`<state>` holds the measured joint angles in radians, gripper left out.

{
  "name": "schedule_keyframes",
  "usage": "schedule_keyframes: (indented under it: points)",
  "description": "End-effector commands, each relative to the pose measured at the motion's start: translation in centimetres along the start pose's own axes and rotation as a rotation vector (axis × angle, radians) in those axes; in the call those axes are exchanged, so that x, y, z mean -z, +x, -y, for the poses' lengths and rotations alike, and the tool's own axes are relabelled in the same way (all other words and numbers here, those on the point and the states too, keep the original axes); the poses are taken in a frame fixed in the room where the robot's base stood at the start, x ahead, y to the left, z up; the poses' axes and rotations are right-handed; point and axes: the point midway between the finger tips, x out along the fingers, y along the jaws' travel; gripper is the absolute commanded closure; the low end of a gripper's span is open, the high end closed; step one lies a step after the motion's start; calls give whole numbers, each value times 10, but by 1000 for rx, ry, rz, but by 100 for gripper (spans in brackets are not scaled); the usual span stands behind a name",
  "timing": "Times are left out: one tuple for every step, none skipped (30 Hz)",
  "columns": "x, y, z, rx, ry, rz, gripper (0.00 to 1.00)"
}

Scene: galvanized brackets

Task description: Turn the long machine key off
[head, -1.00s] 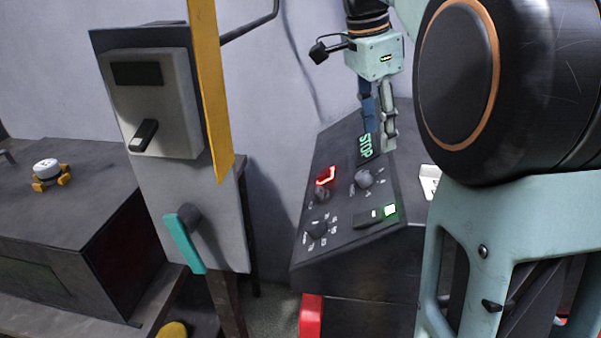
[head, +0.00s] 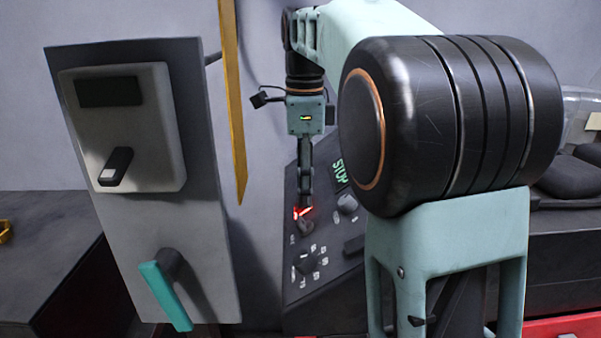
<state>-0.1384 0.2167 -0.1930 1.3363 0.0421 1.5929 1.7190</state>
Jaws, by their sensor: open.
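The dark sloped control panel (head: 318,279) stands in the middle and carries several knobs. A red-lit indicator (head: 302,211) glows on its left side, with a dark knob (head: 305,226) just below it. Another dark knob (head: 307,262) sits lower, and a rounder one (head: 347,204) to the right. I cannot tell which of these is the long machine key. My gripper (head: 303,205) points down, its fingertips at the red indicator and just above the knob beneath it. It is open, seen nearly edge-on; contact cannot be told.
A grey board (head: 190,285) at left holds a box with a black lever (head: 116,167) and a teal handle (head: 166,296). A yellow upright strip (head: 233,110) stands between board and panel. My arm hides the panel's right side.

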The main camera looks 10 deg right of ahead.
Motion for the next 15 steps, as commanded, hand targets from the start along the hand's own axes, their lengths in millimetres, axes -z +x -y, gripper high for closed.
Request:
schedule_keyframes:
  points:
    - [0,17,-1,-3,-1,-1,56]
    - [0,23,-1,-2,-1,-1,56]
    - [0,30,-1,-3,-1,-1,56]
    - [0,36,-1,-2,-1,-1,56]
    - [0,41,-1,-2,-1,-1,56]
    - [0,47,-1,-2,-1,-1,56]
    - [0,52,-1,-2,-1,-1,56]
    - [0,55,-1,-1,-1,-1,56]
    - [0,60,-1,-1,-1,-1,56]
    - [0,62,-1,0,-1,-1,56]
    - [0,65,-1,0,-1,-1,56]
    - [0,67,-1,0,-1,-1,56]
    - [0,69,-1,0,-1,-1,56]
    - [0,70,0,0,-1,-1,56]
    - [0,71,0,0,-1,-1,56]
